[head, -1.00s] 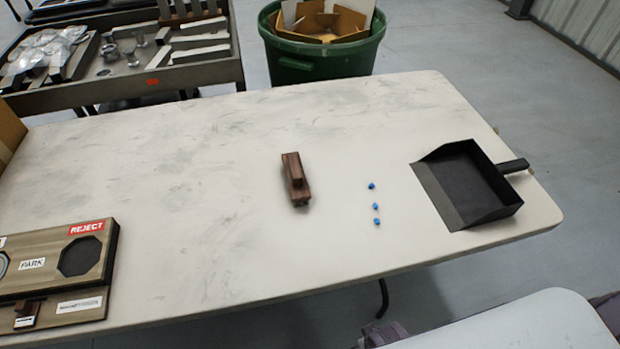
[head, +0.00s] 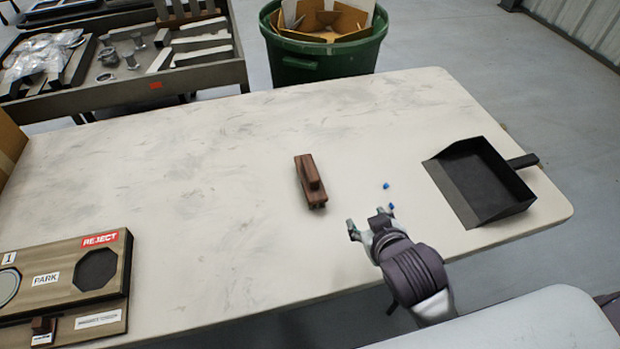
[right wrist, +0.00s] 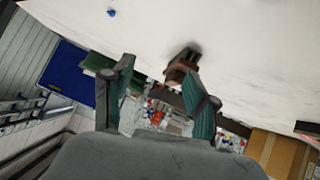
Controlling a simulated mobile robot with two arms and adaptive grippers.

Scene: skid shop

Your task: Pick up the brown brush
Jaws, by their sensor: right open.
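The brown brush (head: 310,181) lies on the white table near its middle. It is a dark brown wooden block with a raised grip along its top. My right gripper (head: 370,222) is open and empty, to the right of the brush and nearer the table's front edge, apart from it. In the right wrist view the open fingers (right wrist: 160,95) show, with the brush (right wrist: 183,65) beyond them, close to the right finger in the picture and partly covered by it. My left gripper is not in view.
A black dustpan (head: 485,180) sits at the table's right end. A wooden board with labels (head: 60,290) lies at the left. A green bin (head: 325,62) stands behind the table (head: 190,190).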

